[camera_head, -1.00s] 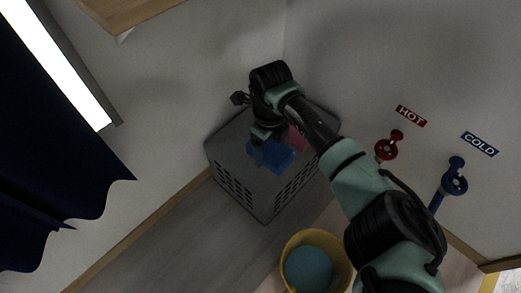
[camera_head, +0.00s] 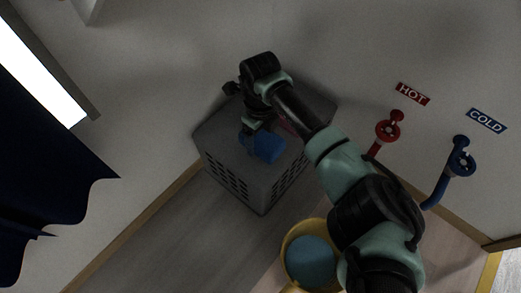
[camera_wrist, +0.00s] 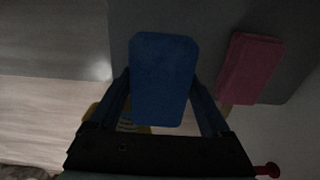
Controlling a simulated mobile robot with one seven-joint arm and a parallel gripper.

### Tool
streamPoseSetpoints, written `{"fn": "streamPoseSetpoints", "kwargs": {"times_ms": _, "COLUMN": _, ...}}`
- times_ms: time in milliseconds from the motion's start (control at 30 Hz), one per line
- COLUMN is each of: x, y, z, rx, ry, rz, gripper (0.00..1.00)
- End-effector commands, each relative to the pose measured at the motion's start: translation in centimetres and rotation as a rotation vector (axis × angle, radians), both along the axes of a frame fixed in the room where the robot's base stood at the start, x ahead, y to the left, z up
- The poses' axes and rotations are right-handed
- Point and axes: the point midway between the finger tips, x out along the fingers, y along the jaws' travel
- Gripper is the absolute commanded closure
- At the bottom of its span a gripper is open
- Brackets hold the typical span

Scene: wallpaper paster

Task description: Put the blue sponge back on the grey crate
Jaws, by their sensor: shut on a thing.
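The blue sponge (camera_head: 262,146) is in my gripper (camera_head: 253,128), over the top of the grey crate (camera_head: 238,170). In the wrist view the blue sponge (camera_wrist: 162,78) sits between the two fingers of my gripper (camera_wrist: 163,95), which are shut on its sides. The crate's grey top (camera_wrist: 212,25) lies behind it. I cannot tell whether the sponge touches the crate top. My arm hides part of the crate in the head view.
A pink sponge (camera_wrist: 250,68) lies on the crate top, to the right of the blue one in the wrist view. A yellow bucket (camera_head: 289,243) stands on the floor below the crate. Red (camera_head: 388,131) and blue (camera_head: 459,163) taps are on the right wall.

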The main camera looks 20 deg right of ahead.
Motion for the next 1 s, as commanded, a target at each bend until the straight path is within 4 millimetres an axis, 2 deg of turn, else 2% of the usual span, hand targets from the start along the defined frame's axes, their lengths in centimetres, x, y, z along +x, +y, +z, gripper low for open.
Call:
{"fn": "streamPoseSetpoints", "kwargs": {"times_ms": 333, "x": 0.0, "y": 0.0, "z": -4.4, "rx": 0.000, "ry": 0.000, "rz": -0.001, "gripper": 0.76}}
{"fn": "streamPoseSetpoints", "kwargs": {"times_ms": 800, "x": 0.0, "y": 0.0, "z": -5.0, "rx": 0.000, "ry": -0.001, "rz": 0.001, "gripper": 0.76}}
{"fn": "streamPoseSetpoints", "kwargs": {"times_ms": 833, "x": 0.0, "y": 0.0, "z": -5.0, "rx": 0.000, "ry": -0.001, "rz": 0.001, "gripper": 0.15}}
{"fn": "streamPoseSetpoints", "kwargs": {"times_ms": 900, "x": 0.0, "y": 0.0, "z": -5.0, "rx": 0.000, "ry": -0.001, "rz": 0.001, "gripper": 0.02}}
{"fn": "streamPoseSetpoints", "kwargs": {"times_ms": 1000, "x": 0.0, "y": 0.0, "z": -4.9, "rx": 0.000, "ry": -0.001, "rz": 0.001, "gripper": 0.00}}
